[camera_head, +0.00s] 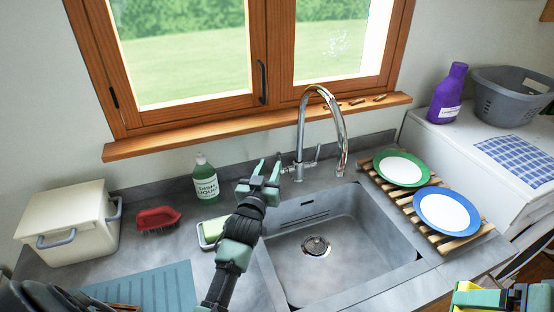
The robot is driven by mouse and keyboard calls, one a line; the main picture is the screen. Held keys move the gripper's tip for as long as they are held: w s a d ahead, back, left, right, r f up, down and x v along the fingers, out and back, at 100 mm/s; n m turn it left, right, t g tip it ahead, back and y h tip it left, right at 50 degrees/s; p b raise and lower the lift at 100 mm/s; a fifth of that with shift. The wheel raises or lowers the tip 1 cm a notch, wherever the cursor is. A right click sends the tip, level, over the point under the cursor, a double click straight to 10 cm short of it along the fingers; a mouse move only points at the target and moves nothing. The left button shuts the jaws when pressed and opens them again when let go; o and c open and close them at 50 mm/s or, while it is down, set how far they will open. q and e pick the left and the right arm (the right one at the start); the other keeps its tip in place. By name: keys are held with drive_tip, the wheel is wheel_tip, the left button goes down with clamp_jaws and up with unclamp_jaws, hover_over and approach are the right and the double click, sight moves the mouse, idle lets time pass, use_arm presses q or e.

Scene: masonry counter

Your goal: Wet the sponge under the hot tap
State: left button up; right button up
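The sponge (467,286) is yellow and shows at the bottom right edge, partly cut off. My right gripper (480,298) is shut on it, away from the sink and low in the picture. The chrome tap (340,125) arches over the sink (340,240) from its back edge. A small lever (317,153) is on the right of its base; a short handle (286,169) is on the left. My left gripper (267,170) is open, fingers up, just left of that handle. Contact cannot be told. No water stream shows.
A soap dish (203,240), green dish liquid (206,181), a red brush (158,219) and a white box (70,225) stand on the left. A wooden rack (458,241) with a green plate (401,168) and a blue plate (447,211) is right of the sink. The basin is empty.

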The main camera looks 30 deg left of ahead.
use_arm(q)
drive_tip(key=b, duration=0.3)
approach(278, 156)
drive_tip(key=s, duration=0.1)
use_arm(e)
drive_tip(key=f, duration=0.4)
drive_tip(key=shift+w+a+f, duration=0.15)
drive_tip(key=shift+w, duration=0.05)
drive_tip(key=shift+a+f+b, duration=0.1)
drive_tip(key=shift+b, duration=0.2)
drive_tip(key=shift+s+r, duration=0.1)
drive_tip(key=shift+r, duration=0.1)
use_arm(q)
drive_tip(key=p+x, duration=0.1)
drive_tip(key=x, duration=1)
drive_tip(key=shift+w+f, duration=0.1)
drive_tip(key=shift+w, duration=0.3)
use_arm(e)
drive_tip(key=shift+r, duration=0.45)
use_arm(q)
clamp_jaws()
